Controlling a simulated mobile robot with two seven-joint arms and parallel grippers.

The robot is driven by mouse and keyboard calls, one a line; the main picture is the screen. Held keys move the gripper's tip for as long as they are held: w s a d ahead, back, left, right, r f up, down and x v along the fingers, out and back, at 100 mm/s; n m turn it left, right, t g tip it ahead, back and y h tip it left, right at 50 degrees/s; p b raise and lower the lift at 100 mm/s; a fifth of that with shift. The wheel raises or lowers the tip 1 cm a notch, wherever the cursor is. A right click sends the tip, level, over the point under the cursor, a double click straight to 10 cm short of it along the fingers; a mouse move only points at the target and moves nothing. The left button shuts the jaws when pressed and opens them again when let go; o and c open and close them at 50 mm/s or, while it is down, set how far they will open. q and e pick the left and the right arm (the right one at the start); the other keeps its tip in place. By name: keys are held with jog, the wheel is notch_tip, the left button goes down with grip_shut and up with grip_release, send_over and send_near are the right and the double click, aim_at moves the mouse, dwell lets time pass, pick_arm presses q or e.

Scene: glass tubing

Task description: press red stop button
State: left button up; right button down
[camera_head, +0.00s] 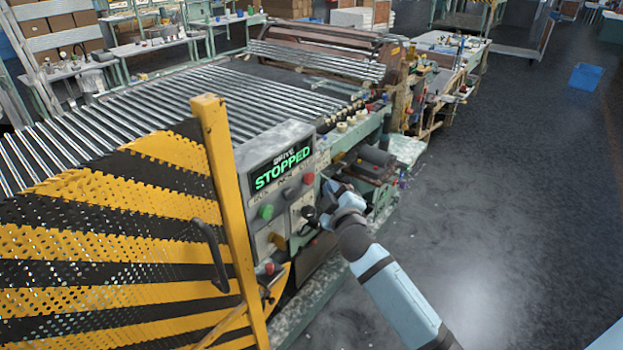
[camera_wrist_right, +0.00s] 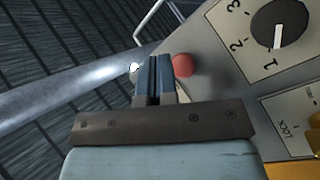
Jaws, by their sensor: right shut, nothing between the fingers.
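The red stop button (camera_head: 309,178) is on the sloping grey control panel, below the right end of the lit display. It also shows as a round red cap in the right wrist view (camera_wrist_right: 183,65). My right gripper (camera_head: 329,186) is just to the right of the button in the head view. In the right wrist view its blue fingers (camera_wrist_right: 155,70) are together and empty, with the tips close beside the button's left side. I cannot tell whether they touch it. The display (camera_head: 281,168) reads "DRIVE STOPPED" in green. My left gripper is out of view.
A green button (camera_head: 265,212) and a black rotary knob (camera_wrist_right: 279,24) are on the same panel. A yellow-and-black perforated guard (camera_head: 120,235) with a yellow post (camera_head: 225,200) stands at the left. Glass tubes lie behind on the machine.

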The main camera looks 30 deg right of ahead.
jog(key=shift+s+d, duration=0.3)
jog(key=shift+s, duration=0.5)
jog(key=shift+s+d, duration=0.3)
jog(key=shift+s, duration=0.5)
jog(key=s+a+f+m+g+y, duration=0.2)
jog(key=s+a+f+g+y, duration=0.1)
jog(key=s+a+f, duration=0.6)
jog(key=s+a+f+m+g+y, duration=0.2)
jog(key=s+a+f+g+y, duration=0.2)
jog(key=s+a+f, duration=0.5)
jog(key=s+f+y, duration=0.1)
jog(key=s+f, duration=0.6)
jog(key=shift+f, duration=0.15)
jog(key=shift+d, duration=0.1)
